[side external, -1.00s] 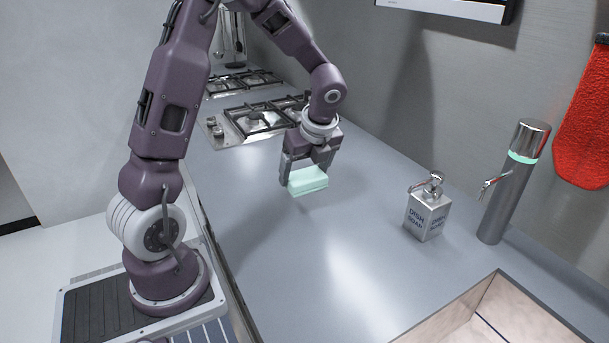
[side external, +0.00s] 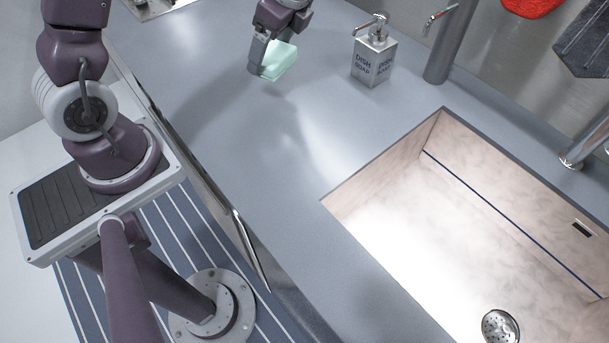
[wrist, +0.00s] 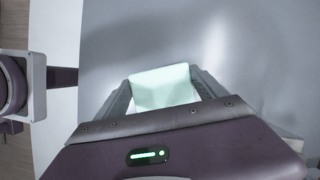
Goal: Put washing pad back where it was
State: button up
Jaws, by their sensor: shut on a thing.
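The washing pad is a pale mint-green block (side external: 279,62), held between the fingers of my gripper (side external: 268,58) near the top of the side view. My gripper is shut on it. The pad is above the grey counter, and a shadow lies below and to the left of it. In the wrist view the pad (wrist: 164,88) sits between the two fingers of my gripper (wrist: 165,95), and its far face is in sight. Its lower part is hidden by the gripper body.
A metal dish soap dispenser (side external: 373,58) stands right of the pad, with a metal column (side external: 446,50) beyond it. A marbled sink basin (side external: 400,200) opens at the lower right. The grey counter (side external: 240,140) between the pad and the sink is clear. Red and dark cloths hang at the upper right.

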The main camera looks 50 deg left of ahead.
jog(key=s+d+r+n+g+h, duration=0.1)
jog(key=s+d+n, duration=0.4)
jog(key=d, duration=0.5)
jog(key=s+d+r+n+g+h, duration=0.15)
jog(key=s+d+n, duration=0.35)
jog(key=d, duration=0.5)
jog(key=s+d+n+g+h, duration=0.15)
jog(key=s+d+n, duration=0.35)
jog(key=d, duration=0.5)
jog(key=shift+m+t, duration=0.4)
jog(key=x, duration=0.3)
jog(key=w+x, duration=0.1)
jog(key=x, duration=0.2)
jog(key=w+f+x, duration=0.1)
jog(key=x, duration=0.2)
jog(key=shift+d, duration=0.2)
jog(key=shift+f, duration=0.35)
jog(key=o, duration=1.1)
jog(key=shift+f, duration=0.15)
jog(key=shift+c, duration=0.2)
jog(key=o, duration=0.3)
